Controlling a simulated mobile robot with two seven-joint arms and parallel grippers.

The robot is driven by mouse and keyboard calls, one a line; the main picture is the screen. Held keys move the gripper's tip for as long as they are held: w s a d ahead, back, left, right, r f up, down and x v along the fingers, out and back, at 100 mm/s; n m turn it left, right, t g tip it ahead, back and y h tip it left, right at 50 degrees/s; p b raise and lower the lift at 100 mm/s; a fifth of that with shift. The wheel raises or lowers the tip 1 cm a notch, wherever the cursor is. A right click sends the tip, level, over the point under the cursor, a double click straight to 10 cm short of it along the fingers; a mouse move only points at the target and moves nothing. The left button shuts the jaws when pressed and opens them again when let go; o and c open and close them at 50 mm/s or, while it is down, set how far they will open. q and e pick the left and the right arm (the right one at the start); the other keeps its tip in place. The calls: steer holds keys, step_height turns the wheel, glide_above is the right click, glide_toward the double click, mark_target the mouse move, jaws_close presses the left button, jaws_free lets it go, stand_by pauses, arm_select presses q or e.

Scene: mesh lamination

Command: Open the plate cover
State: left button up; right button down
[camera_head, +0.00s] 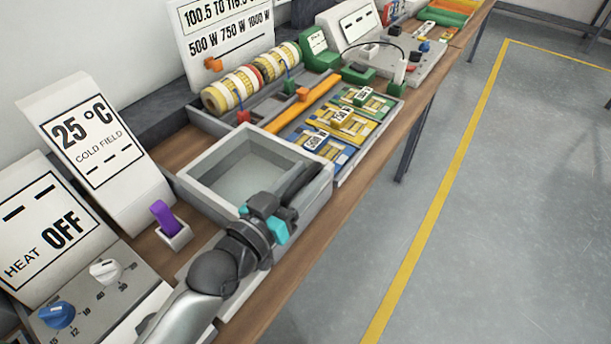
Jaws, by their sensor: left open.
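A light grey square box (192,186) with raised walls sits on the bench, left of centre. Its inside floor is pale grey-green and looks smooth. I cannot tell which part of it is the plate cover. My left gripper (264,219), dark with teal fingertips, is open at the box's near side. It overlaps the near wall in the picture and hides part of it. I cannot tell whether it touches the box. My right gripper is not in view.
A purple lever (164,216) in a small white holder stands left of the box. A "25 °C" sign (98,150) and a control panel with knobs (95,296) are further left. Coil spools (250,80) and coloured cards (340,122) lie beyond. Open floor is right.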

arm_select(q)
jaws_close()
stand_by(0.3)
stand_by(1.1)
